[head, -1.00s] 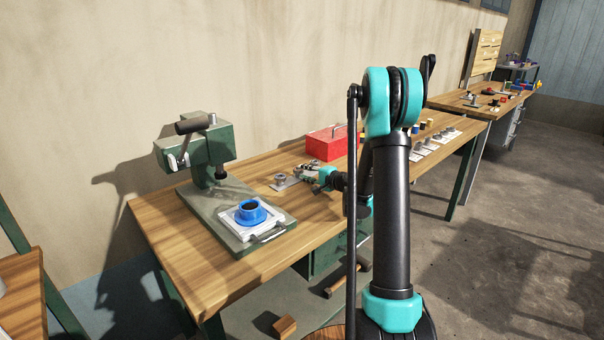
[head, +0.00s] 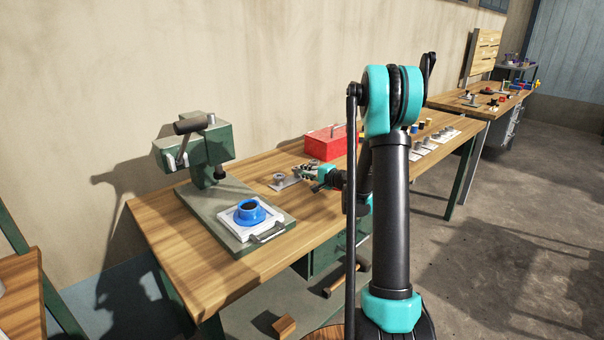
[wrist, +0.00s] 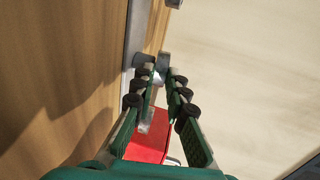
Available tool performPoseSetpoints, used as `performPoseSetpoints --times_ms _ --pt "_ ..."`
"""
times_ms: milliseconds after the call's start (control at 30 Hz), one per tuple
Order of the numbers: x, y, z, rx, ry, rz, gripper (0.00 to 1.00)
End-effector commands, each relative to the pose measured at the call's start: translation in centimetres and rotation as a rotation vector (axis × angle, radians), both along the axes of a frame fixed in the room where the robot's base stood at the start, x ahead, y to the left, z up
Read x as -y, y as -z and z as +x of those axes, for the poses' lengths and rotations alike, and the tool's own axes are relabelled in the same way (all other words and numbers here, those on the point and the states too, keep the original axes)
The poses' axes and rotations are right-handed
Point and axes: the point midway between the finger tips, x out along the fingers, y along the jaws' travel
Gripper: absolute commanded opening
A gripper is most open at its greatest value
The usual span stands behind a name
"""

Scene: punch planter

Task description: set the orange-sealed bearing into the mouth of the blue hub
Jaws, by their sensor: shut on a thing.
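The blue hub (head: 250,216) stands upright on a white plate (head: 232,223) on the green press's base, its dark mouth facing up. My gripper (head: 314,181) is in the head view above the bench, well to the right of the hub and behind it. In the wrist view my gripper (wrist: 160,74) is shut on a small grey metal part (wrist: 160,70) between its fingertips, which looks like a bearing. No orange seal can be made out on it. Another grey ring-shaped part (head: 279,178) sits on a pale tray left of my gripper.
The green press (head: 210,150) with its lever rises behind the hub. A red box (head: 325,143) stands behind my gripper and also shows in the wrist view (wrist: 150,135). Several small parts stand along the bench to the right. Bare wood lies between tray and press.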

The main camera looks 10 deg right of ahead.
Motion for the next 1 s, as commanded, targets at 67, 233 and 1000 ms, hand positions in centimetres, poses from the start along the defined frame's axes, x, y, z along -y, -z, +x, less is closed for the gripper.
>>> performPoseSetpoints --times_ms 67,233,1000 --pt "0.0 -1.1 0.0 0.0 0.0 0.0 0.0" --pt "0.0 -1.9 0.0 0.0 0.0 0.001 0.0" --pt "4.3 -4.4 -5.8 0.0 0.003 0.002 0.0"
